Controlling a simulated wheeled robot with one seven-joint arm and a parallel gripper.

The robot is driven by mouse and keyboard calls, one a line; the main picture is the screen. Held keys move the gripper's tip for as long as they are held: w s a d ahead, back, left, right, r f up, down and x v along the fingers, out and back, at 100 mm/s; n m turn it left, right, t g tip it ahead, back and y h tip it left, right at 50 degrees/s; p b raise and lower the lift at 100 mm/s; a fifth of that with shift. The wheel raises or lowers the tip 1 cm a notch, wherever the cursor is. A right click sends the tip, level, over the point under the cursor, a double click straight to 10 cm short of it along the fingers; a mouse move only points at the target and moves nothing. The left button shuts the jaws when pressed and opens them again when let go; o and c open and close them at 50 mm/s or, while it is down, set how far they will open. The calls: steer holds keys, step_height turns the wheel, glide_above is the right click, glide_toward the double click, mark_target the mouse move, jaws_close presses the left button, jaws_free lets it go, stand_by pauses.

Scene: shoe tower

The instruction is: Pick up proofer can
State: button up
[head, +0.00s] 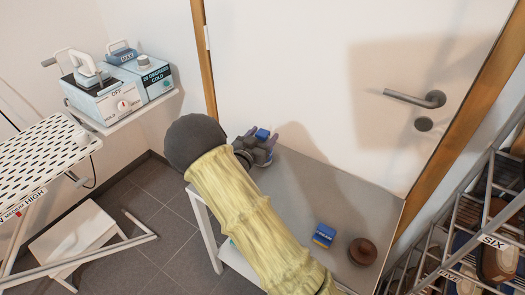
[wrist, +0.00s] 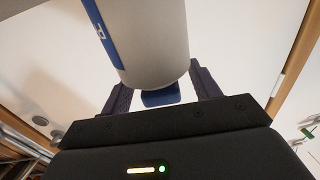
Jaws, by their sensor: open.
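A grey-white can with blue parts and pale lettering, which I take to be the proofer can (wrist: 155,45), fills the upper middle of the wrist view. Its blue end piece (wrist: 160,98) lies between my fingers. My gripper (head: 263,143) is over the far left end of the grey bench (head: 300,185). In the wrist view its two dark fingers (wrist: 162,88) stand apart, one on each side of the can. I cannot tell if either touches it.
A blue labelled tin (head: 324,235) and a brown round object (head: 362,250) sit on the bench's near right part. A shoe rack (head: 485,240) stands at right. The door (head: 320,70) is close behind the bench. A shelf with boxed devices (head: 115,85) is at left.

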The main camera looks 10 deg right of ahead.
jaws_close()
steer(key=shift+r, duration=0.1)
stand_by(0.3)
step_height(320, 180, up, 10)
steer(key=shift+f+p, duration=0.1)
steer(key=shift+p, duration=0.6)
